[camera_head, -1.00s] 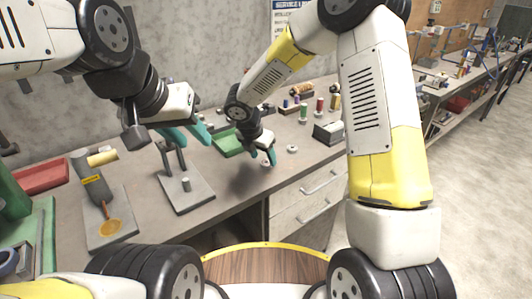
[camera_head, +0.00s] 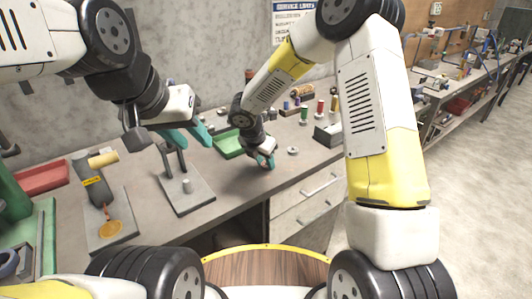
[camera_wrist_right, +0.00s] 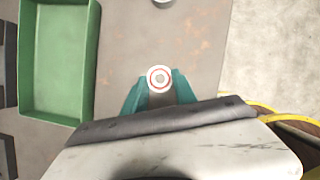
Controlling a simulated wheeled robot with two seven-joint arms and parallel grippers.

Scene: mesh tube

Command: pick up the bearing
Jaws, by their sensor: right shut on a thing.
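The bearing (camera_wrist_right: 159,79) is a small pale ring with a red circle on its face. In the right wrist view it sits between the teal fingertips of my right gripper (camera_wrist_right: 159,88), which is shut on it. In the head view my right gripper (camera_head: 265,161) is low over the bench, right of the green tray, and the bearing there is mostly hidden by the fingers. My left gripper (camera_head: 190,135) hangs above the grey fixture plate, its teal fingers apart with nothing seen between them.
A second small pale ring (camera_head: 292,151) lies on the bench to the right. The green tray (camera_wrist_right: 92,60) is left of my right gripper. A grey plate with posts (camera_head: 200,197) stands below my left gripper.

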